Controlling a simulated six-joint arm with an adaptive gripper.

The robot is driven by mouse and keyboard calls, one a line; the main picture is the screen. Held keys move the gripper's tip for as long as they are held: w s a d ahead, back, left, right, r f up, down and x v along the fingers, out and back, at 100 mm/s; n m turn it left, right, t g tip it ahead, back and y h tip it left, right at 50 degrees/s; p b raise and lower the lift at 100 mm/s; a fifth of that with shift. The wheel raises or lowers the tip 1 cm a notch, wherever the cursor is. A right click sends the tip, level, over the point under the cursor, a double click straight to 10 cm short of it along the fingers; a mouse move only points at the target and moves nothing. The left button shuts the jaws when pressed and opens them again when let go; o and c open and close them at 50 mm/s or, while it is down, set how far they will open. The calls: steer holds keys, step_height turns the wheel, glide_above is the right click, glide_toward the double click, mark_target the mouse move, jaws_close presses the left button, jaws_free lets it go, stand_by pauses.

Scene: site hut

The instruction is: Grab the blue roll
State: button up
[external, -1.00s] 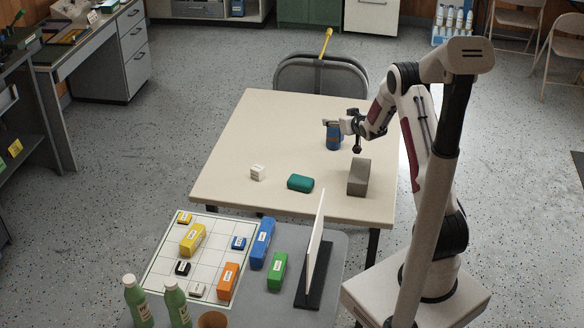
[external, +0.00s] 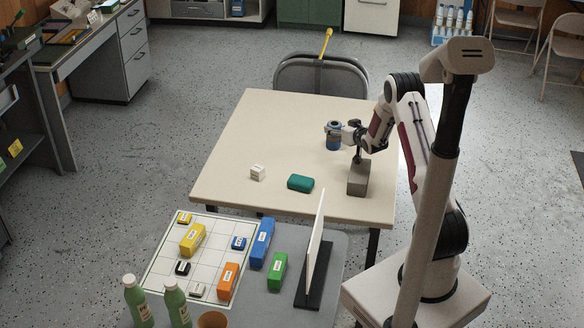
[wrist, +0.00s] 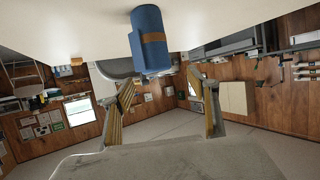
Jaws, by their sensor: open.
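The gripper is open and holds nothing. Whether a finger touches the roll cannot be told.
A grey block (external: 358,178) stands close below my wrist. A teal block (external: 300,183) and a white cube (external: 257,173) lie further left on the cream table (external: 240,135). A white upright panel (external: 315,245) stands on the nearer grey table. The table's far left is clear.

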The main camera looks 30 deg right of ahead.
mark_target(338, 128)
steer(key=shift+x, duration=1)
steer(key=shift+f, duration=0.1)
steer(key=shift+w+d+f, duration=0.3)
steer(key=shift+w+f, duration=0.2)
steer(key=shift+w, duration=0.15)
steer(key=shift+w+d+f, duration=0.3)
steer(key=shift+w+f, duration=0.2)
steer(key=shift+w, duration=0.15)
steer(key=shift+x, duration=0.85)
steer(key=c, duration=1.3)
